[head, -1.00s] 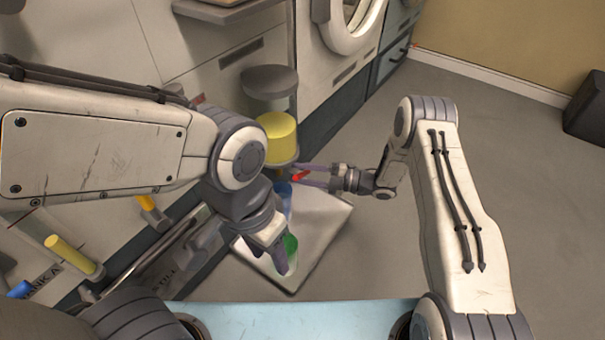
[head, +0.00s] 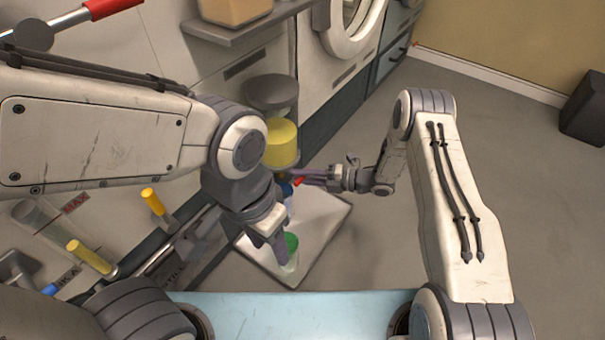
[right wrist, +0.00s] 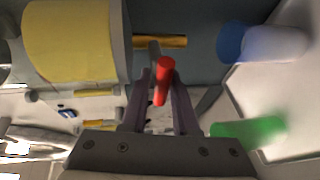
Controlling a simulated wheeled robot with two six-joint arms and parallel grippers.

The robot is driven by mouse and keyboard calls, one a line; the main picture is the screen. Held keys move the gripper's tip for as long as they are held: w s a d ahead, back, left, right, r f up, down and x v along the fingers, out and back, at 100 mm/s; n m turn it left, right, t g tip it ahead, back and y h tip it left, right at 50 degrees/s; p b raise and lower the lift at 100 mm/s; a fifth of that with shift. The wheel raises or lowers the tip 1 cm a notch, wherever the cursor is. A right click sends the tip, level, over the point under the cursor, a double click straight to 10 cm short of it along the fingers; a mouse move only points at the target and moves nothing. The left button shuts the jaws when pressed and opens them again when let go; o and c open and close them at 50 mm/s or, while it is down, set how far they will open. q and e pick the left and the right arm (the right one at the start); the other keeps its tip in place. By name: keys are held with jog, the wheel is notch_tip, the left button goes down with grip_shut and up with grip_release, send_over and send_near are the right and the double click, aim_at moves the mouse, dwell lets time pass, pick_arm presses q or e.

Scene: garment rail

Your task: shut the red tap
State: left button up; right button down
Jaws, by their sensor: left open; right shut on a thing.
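The small red tap handle (head: 299,181) shows in the head view just below a yellow cylinder. In the right wrist view the red handle (right wrist: 164,82) stands tilted between my fingers. My right gripper (head: 306,178) is shut on it. A short yellow-orange pipe (right wrist: 172,41) runs behind the handle, and the tap's body is mostly hidden. My left gripper (head: 277,250) is open and points down beside a green-topped container (head: 290,244); whether they touch cannot be told.
The yellow cylinder (head: 281,143) is close to my right gripper. A blue-topped container (right wrist: 235,42) and the green one are on a pale tray (head: 322,232). A larger red-handled lever (head: 112,9) is at top left.

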jog(key=c, duration=1)
grip_release()
jog(key=shift+o, duration=0.2)
jog(key=shift+d+r, duration=0.1)
jog(key=shift+d, duration=0.25)
jog(key=p+v, duration=0.3)
jog(key=v, duration=0.6)
jog(key=shift+s+d+p, duration=0.25)
jog(key=shift+d+p, duration=0.1)
